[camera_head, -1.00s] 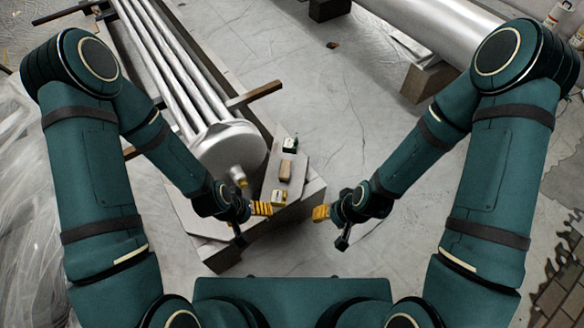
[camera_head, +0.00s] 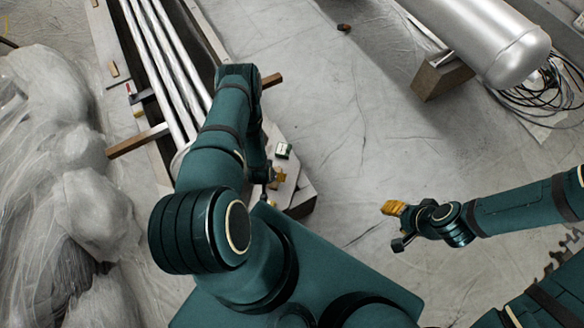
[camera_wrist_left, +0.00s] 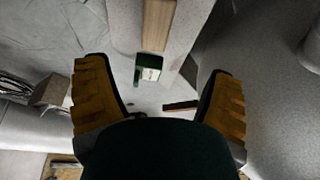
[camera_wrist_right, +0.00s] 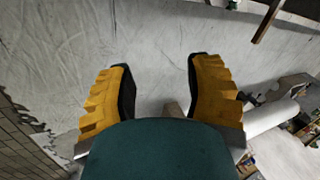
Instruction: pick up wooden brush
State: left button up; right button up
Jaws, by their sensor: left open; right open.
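A flat brown wooden piece that looks like the wooden brush (camera_wrist_left: 158,25) shows at the top of the left wrist view, cut off by the frame edge. In the head view I cannot make it out; my left arm and gripper cover that spot.
A small green and white box (camera_head: 284,150) sits on the board (camera_head: 303,192), close to the left gripper. Long metal pipes (camera_head: 160,60) lie behind it. Plastic-wrapped bundles (camera_head: 70,160) are at the left, a metal cylinder (camera_head: 490,38) at the back right.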

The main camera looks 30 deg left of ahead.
pick_arm(q)
jog(key=b+x, duration=0.2)
jog(key=x, duration=0.6)
jog(key=shift+f+b, duration=0.3)
jog(key=shift+f, duration=0.05)
jog(key=x, duration=0.1)
jog(key=b+x, duration=0.1)
jog(key=x, duration=0.2)
jog(key=shift+d+f+b, duration=0.15)
jog(key=shift+d+b, duration=0.15)
jog(key=shift+d, duration=0.05)
jog(key=shift+w+a+f, duration=0.1)
jog(key=shift+w+f, duration=0.15)
jog(key=shift+f, duration=0.2)
jog(key=shift+f+b, duration=0.25)
jog(key=shift+b, duration=0.3)
jog(key=c, duration=1.3)
